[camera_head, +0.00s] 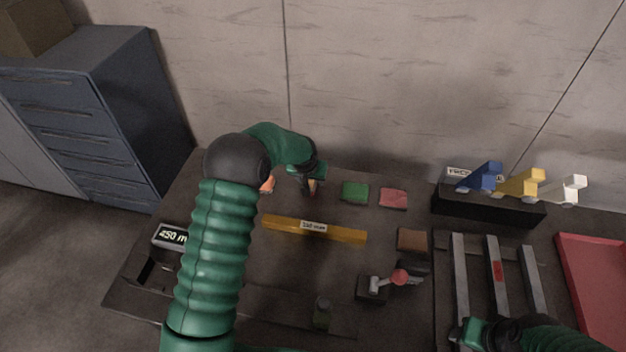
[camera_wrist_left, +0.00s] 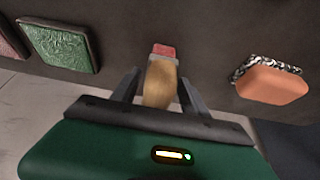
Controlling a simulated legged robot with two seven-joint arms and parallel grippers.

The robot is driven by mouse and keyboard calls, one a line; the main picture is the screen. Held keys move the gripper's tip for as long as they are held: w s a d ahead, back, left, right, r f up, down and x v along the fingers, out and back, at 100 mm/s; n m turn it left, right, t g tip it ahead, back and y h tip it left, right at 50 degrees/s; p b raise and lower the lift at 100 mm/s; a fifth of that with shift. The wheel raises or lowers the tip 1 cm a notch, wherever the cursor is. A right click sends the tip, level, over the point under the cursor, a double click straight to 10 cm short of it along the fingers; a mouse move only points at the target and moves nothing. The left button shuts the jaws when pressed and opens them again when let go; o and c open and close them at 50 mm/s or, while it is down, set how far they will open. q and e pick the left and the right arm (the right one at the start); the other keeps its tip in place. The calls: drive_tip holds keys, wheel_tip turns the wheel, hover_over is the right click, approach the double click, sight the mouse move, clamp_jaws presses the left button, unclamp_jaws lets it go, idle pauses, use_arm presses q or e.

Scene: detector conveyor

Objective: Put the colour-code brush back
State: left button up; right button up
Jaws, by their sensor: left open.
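A small brush with a tan wooden handle and a red end (camera_wrist_left: 163,50) stands between the two fingers of my left gripper (camera_wrist_left: 158,78) in the left wrist view. The jaws are open around it, with a finger on either side. In the head view my left gripper (camera_head: 314,176) is at the back of the dark table, near the wall, and mostly hides the brush. My right gripper (camera_head: 476,332) is at the lower right, by the metal rails; its fingers do not show clearly.
Green (camera_head: 355,192) and pink (camera_head: 393,198) pads lie right of my left gripper. A yellow bar (camera_head: 340,234) crosses the table in front. A black rack (camera_head: 485,209) holds blue, yellow and white tools; a red tray (camera_head: 592,270) is far right.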

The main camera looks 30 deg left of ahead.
use_arm(q)
drive_tip(key=v, duration=0.6)
drive_tip(key=shift+s+r, duration=0.1)
drive_tip(key=shift+r, duration=0.25)
drive_tip(key=s+d+r, duration=0.3)
drive_tip(key=r, duration=0.2)
use_arm(e)
drive_tip(key=shift+d+f, duration=0.1)
drive_tip(key=shift+d, duration=0.4)
use_arm(q)
drive_tip(key=s+d+f+m+g, duration=0.1)
drive_tip(key=s+d, duration=0.3)
drive_tip(key=s, duration=0.8)
drive_tip(key=s+d+f+m+g+h, duration=0.1)
drive_tip(key=s+d, duration=0.3)
drive_tip(key=s, duration=0.9)
drive_tip(key=shift+d+f+m, duration=0.2)
drive_tip(key=shift+d+m, duration=0.05)
drive_tip(key=shift+m, duration=0.15)
use_arm(e)
drive_tip(key=shift+s+a, duration=0.1)
drive_tip(key=shift+a, duration=0.4)
use_arm(q)
drive_tip(key=shift+d, duration=0.15)
use_arm(e)
drive_tip(key=shift+d, duration=0.15)
use_arm(q)
drive_tip(key=shift+s, duration=0.1)
